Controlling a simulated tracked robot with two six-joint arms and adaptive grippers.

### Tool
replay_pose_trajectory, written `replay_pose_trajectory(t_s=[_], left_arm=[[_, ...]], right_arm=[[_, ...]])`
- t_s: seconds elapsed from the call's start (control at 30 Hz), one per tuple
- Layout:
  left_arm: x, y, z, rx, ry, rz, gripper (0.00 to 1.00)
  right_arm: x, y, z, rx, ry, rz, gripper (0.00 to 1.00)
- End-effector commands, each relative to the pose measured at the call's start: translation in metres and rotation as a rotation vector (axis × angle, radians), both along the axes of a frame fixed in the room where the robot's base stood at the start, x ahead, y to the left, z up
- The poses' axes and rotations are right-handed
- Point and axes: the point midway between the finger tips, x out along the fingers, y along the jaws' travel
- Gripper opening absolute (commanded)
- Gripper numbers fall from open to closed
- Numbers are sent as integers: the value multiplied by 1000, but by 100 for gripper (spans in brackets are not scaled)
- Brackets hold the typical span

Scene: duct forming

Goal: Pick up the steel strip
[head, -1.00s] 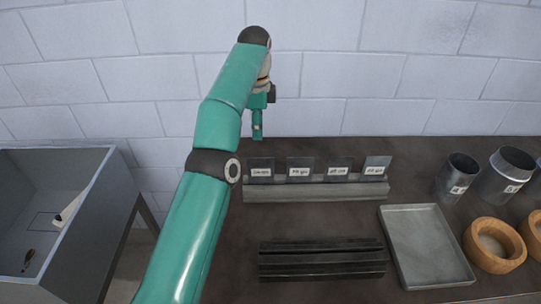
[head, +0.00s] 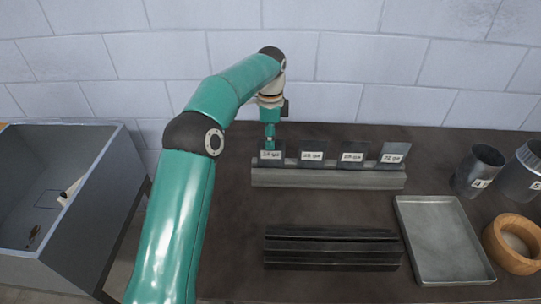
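Several dark steel strips stand upright in a slotted rack (head: 328,178) at the back of the bench, each with a white label. The leftmost strip (head: 271,157) is directly below my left gripper (head: 270,143), whose fingertips are at its top edge. The fingers are small here, and I cannot tell whether they are open or shut on the strip. The other strips (head: 312,154), (head: 353,155) and (head: 393,155) stand clear to the right. My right gripper is not in view.
A dark ridged block (head: 332,248) lies in front of the rack. A shallow grey tray (head: 440,240) is to its right, with metal cylinders (head: 478,170) and a wooden ring (head: 512,243) beyond. A grey bin (head: 60,190) stands at the left, apart from the bench.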

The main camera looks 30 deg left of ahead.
Motion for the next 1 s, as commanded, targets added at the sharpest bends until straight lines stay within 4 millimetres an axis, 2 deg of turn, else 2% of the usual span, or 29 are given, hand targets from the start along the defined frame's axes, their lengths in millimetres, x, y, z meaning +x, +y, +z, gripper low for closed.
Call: replay_pose_trajectory(t_s=[0.33,1.0], left_arm=[[-2,-4,-43,-1,3,0,32],[-2,-4,-50,0,2,-1,32]], right_arm=[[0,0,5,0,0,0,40],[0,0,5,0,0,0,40]])
